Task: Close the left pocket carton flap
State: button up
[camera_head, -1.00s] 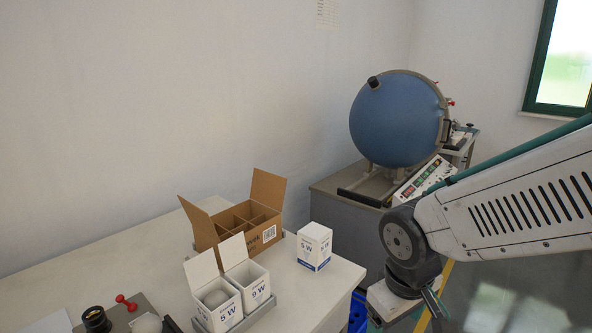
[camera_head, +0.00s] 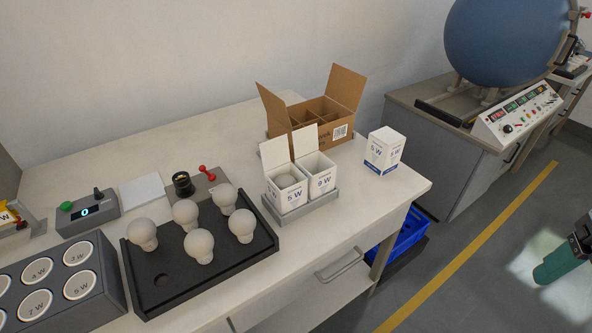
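The left pocket carton (camera_head: 287,193), white and marked 5 W, stands in a grey two-pocket holder (camera_head: 311,207). A white bulb (camera_head: 286,181) sits inside it. Its flap (camera_head: 274,152) is open and stands up at the back, tilted slightly left. The right pocket carton (camera_head: 322,184), marked 9 W, stands beside it with its flap (camera_head: 305,141) also up; no bulb shows in it. The end of my arm, dark with a teal part (camera_head: 555,264), shows at the right edge, far from the cartons and over the floor. Its fingers cannot be made out.
A brown divided box (camera_head: 311,123) with raised flaps stands behind the cartons. A closed white carton (camera_head: 384,151) stands to their right. A black tray (camera_head: 180,291) with several bulbs lies front left.

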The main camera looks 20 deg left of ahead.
aim_at(275, 153)
jog(key=u, duration=0.55)
jog(key=k, duration=0.65)
jog(key=u, duration=0.65)
jog(key=i, duration=1.1)
jog(key=z, duration=0.3)
